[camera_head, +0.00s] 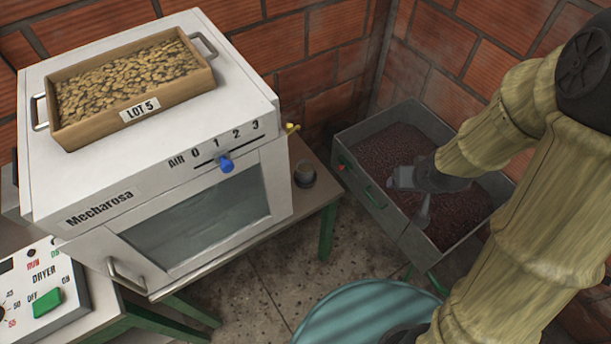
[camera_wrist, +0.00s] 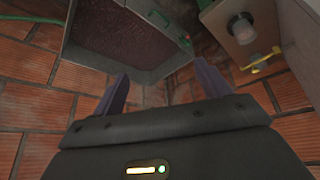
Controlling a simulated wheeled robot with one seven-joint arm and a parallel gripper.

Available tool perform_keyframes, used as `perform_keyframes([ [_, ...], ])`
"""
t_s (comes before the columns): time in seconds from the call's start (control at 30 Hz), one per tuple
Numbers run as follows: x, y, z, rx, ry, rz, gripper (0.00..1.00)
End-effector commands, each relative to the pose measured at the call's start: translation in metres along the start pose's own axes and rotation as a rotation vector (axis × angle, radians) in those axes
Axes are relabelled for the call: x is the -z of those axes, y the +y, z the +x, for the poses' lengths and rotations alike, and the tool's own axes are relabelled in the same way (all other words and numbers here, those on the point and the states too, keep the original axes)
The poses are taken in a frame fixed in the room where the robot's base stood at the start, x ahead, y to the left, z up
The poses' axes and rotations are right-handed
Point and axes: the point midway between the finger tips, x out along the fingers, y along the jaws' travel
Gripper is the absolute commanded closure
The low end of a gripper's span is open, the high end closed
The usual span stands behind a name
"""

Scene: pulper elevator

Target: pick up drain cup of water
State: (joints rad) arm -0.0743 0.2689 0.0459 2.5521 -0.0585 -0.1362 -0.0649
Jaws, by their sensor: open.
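In the wrist view the cup (camera_wrist: 243,32) is at the upper right near the yellow tap (camera_wrist: 260,67). I cannot make out the water level. My gripper (camera_head: 410,192) is open and empty, over the cherry bin to the right of the cup and well apart from it. In the wrist view its two fingers (camera_wrist: 163,84) are spread with nothing between them.
The grey metal bin (camera_head: 365,199) of dark red cherries stands right of the table. The dryer (camera_head: 75,245) carries a wooden tray of beans marked LOT 5 (camera_head: 62,142). A teal round surface (camera_head: 365,312) lies in front. Brick walls (camera_head: 300,45) close off the back corner.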

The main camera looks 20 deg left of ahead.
Motion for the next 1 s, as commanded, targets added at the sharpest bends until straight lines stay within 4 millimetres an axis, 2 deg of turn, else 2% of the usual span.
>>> perform_keyframes([
  [0.03, 0.001, -0.011, 0.023, 0.019, 0.032, -0.042, 0.24],
  [0.2, 0.013, -0.047, 0.074, 0.083, 0.180, -0.156, 0.24],
  [0.5, 0.011, -0.122, 0.141, 0.222, 0.455, -0.278, 0.24],
  [0.7, -0.006, -0.167, 0.166, 0.310, 0.639, -0.295, 0.24],
  [0.8, -0.016, -0.183, 0.172, 0.341, 0.719, -0.285, 0.24],
  [1.0, -0.023, -0.194, 0.172, 0.363, 0.804, -0.266, 0.24],
])
